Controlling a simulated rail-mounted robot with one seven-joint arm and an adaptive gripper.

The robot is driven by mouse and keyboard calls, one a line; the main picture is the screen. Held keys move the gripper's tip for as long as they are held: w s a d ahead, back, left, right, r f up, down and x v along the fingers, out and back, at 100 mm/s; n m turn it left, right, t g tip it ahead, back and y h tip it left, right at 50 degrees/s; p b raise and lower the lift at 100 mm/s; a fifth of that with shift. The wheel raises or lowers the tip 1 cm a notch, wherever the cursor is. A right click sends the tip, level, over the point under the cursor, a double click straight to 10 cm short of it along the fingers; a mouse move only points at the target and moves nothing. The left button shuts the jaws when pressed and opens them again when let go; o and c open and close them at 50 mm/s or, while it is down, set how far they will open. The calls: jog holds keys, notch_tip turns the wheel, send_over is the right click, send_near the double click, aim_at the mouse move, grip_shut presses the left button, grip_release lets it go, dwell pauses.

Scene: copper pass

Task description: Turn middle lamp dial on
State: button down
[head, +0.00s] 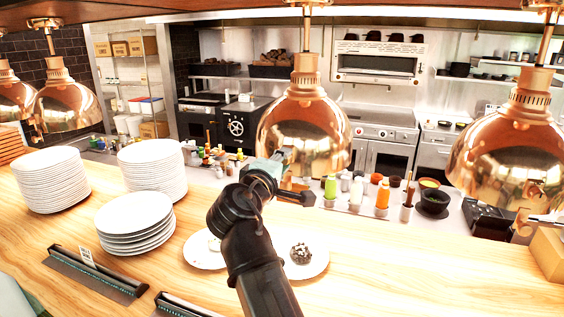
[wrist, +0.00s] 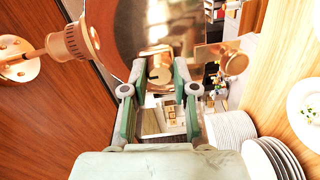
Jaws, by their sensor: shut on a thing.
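The middle copper heat lamp (head: 303,130) hangs over the wooden counter in the head view. My gripper (head: 284,160) is up against the lower left of its shade. In the wrist view the lamp's shade (wrist: 125,22) fills the top, and my gripper's fingers (wrist: 160,70) close around a small round copper dial (wrist: 160,76). The fingers are on both sides of the dial. The dial is hidden behind my gripper in the head view, and its turn angle cannot be told.
Another copper lamp (head: 515,140) hangs at right, and more hang at left (head: 64,105). Plate stacks (head: 135,222) stand on the counter at left. A dessert plate (head: 315,262) lies near my arm. Bottles (head: 382,196) stand behind the counter. The counter's right front is clear.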

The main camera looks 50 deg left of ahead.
jog(key=c, duration=0.9)
grip_release()
jog(key=v, duration=1.2)
jog(key=shift+f, duration=0.1)
